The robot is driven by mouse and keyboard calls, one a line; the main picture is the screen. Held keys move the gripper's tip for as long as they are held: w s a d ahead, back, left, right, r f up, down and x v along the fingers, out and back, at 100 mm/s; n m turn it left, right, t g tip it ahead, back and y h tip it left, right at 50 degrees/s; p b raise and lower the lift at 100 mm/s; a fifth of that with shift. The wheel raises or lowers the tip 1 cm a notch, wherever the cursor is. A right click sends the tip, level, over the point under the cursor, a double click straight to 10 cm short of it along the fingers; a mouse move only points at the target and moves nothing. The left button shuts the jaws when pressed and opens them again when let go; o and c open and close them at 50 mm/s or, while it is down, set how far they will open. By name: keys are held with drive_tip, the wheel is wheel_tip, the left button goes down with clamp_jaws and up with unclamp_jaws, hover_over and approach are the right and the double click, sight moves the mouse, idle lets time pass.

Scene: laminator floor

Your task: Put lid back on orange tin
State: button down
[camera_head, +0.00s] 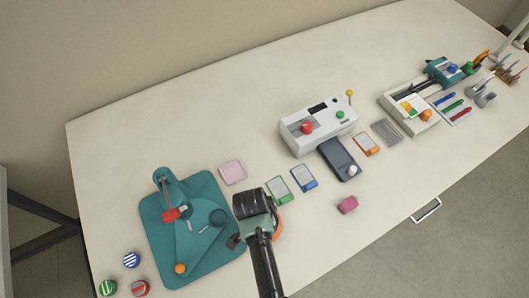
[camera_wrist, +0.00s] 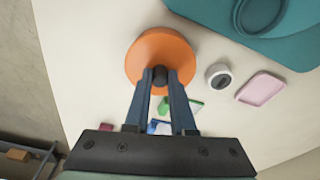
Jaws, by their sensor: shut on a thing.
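In the wrist view, my gripper (camera_wrist: 160,80) is shut on the dark knob of a round orange lid (camera_wrist: 150,48). The lid is held in front of the fingers and covers part of the table beyond. In the head view, my gripper (camera_head: 256,208) is above the table just right of the teal mat, and a sliver of the orange lid (camera_head: 278,192) shows beyond it. A small round grey-and-white thing (camera_wrist: 219,77) stands beside the lid in the wrist view; I cannot tell whether it is the tin. No clearly orange tin body shows.
The teal mat (camera_head: 158,240) carries a tool with a red part. A pink pad (camera_head: 232,172), green card (camera_head: 277,189) and blue card (camera_head: 303,178) lie near my gripper. A white machine (camera_head: 317,126) stands behind. Several striped round tins stand front left. The front right is mostly clear.

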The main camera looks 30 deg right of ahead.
drive_tip(key=c, duration=0.7)
unclamp_jaws()
drive_tip(key=shift+o, duration=0.3)
drive_tip(key=o, duration=0.4)
drive_tip(key=shift+o, duration=0.2)
drive_tip(key=shift+r, duration=0.1)
drive_tip(key=shift+r+p, duration=3.45)
drive_tip(key=shift+p, duration=0.15)
drive_tip(key=shift+c, duration=0.3)
